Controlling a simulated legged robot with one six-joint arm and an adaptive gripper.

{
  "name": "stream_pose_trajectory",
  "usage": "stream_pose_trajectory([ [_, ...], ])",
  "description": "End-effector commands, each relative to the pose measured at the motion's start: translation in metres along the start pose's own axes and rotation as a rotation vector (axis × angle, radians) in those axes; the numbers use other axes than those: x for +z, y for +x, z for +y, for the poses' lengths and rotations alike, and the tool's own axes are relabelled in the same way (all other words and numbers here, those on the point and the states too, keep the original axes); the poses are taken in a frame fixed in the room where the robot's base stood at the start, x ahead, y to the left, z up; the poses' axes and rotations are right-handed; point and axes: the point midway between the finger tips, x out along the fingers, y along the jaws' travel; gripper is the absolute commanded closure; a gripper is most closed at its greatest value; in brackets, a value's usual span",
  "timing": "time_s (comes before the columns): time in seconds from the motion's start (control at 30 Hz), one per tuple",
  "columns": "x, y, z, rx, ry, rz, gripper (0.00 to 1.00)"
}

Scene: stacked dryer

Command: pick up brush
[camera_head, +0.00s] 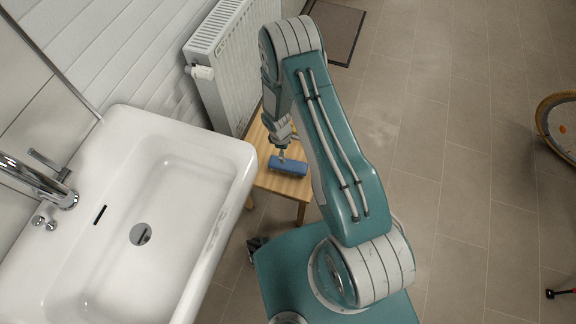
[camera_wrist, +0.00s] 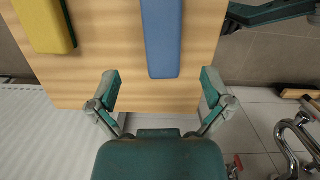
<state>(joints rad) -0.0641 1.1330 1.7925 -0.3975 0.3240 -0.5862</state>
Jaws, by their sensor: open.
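A blue block-shaped object (camera_head: 288,166), which may be the brush, lies on a small wooden stool (camera_head: 287,184); no bristles show. In the wrist view the blue object (camera_wrist: 161,38) points lengthwise toward my gripper, and its near end lies just beyond the gap between the fingers. My gripper (camera_wrist: 160,88) is open and empty, with one finger to each side of the blue object's line. In the head view my gripper (camera_head: 282,146) is over the stool, close to the blue object and partly hidden by my arm.
A yellow block (camera_wrist: 45,24) lies on the stool left of the blue object in the wrist view. A white sink (camera_head: 190,150) stands left of the stool and a radiator (camera_head: 228,62) behind it. Tiled floor (camera_head: 440,130) on the right is mostly clear; a wheel (camera_head: 558,125) shows at the edge.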

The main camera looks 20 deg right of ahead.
Motion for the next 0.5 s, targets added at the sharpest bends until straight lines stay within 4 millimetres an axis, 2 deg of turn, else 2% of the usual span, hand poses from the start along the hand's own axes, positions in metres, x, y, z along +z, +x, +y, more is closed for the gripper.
stream_pose_trajectory([
  [0.2,0.001,0.036,-0.001,-0.003,0.0,-0.002,0.0],
  [0.5,-0.003,0.065,-0.002,-0.003,0.0,-0.001,0.0],
])
